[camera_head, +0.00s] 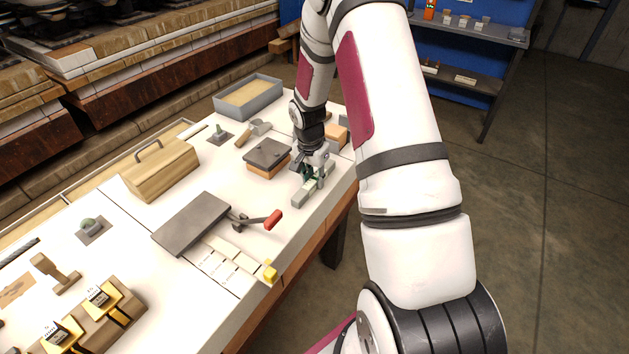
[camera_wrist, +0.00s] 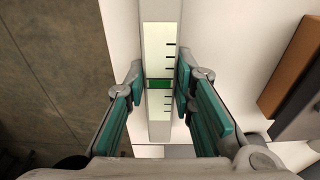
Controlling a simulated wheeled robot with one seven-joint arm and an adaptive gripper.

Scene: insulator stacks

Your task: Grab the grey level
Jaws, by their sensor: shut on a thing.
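The grey level (camera_head: 306,192) lies near the right edge of the white workbench, by the far end. In the wrist view the level (camera_wrist: 160,38) runs lengthwise up the middle, with a green vial and black graduation marks. My gripper (camera_head: 312,175) is over the level, pointing down. In the wrist view my gripper (camera_wrist: 160,84) has its teal-padded fingers on both sides of the level, shut on it around the green vial. The level seems to rest at table height; I cannot tell if it is lifted.
A box with a dark grey lid (camera_head: 268,154) stands just left of the gripper. A grey tray (camera_head: 281,90), a wooden toolbox (camera_head: 160,169), a dark plate (camera_head: 193,223) and a red-handled tool (camera_head: 272,219) are also on the bench (camera_head: 125,222). The bench edge drops to floor at right.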

